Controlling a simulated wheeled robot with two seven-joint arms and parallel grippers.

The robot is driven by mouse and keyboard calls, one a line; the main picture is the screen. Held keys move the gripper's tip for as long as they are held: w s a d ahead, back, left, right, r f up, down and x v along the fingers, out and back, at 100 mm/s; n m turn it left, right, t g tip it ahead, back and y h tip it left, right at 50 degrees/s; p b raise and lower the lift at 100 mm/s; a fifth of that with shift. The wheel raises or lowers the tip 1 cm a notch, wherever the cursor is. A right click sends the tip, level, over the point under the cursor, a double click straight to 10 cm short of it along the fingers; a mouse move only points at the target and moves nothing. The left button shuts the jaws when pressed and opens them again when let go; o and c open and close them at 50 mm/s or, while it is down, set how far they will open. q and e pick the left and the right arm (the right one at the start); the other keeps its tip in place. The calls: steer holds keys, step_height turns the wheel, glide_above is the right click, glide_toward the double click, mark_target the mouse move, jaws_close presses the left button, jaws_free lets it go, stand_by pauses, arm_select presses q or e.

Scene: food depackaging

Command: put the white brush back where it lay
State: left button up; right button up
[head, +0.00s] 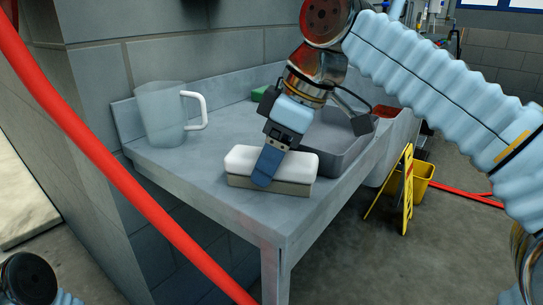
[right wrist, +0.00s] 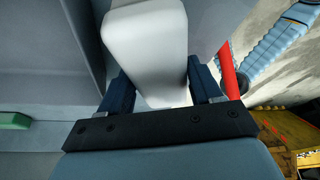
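The white brush (head: 300,164) has a white top and a beige lower part. It is at the near end of the grey table, level, and seems to rest on the tabletop; I cannot tell if there is a small gap beneath it. My right gripper (head: 264,180) comes down on it from above, one blue finger across its front long side. In the right wrist view, the brush (right wrist: 148,45) lies between the two fingers (right wrist: 160,85), which appear to press on both its sides.
A clear jug (head: 162,115) with a white handle stands at the left back of the table (head: 200,165). A grey tray (head: 345,163) is right behind the brush, with a green item (head: 259,93) beyond. A red hose (head: 120,185) crosses the foreground. A yellow sign (head: 405,185) stands on the floor.

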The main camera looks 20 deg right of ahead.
steer(key=shift+o, duration=0.7)
steer(key=shift+r, duration=0.35)
steer(key=p+v, duration=0.2)
steer(key=v, duration=0.5)
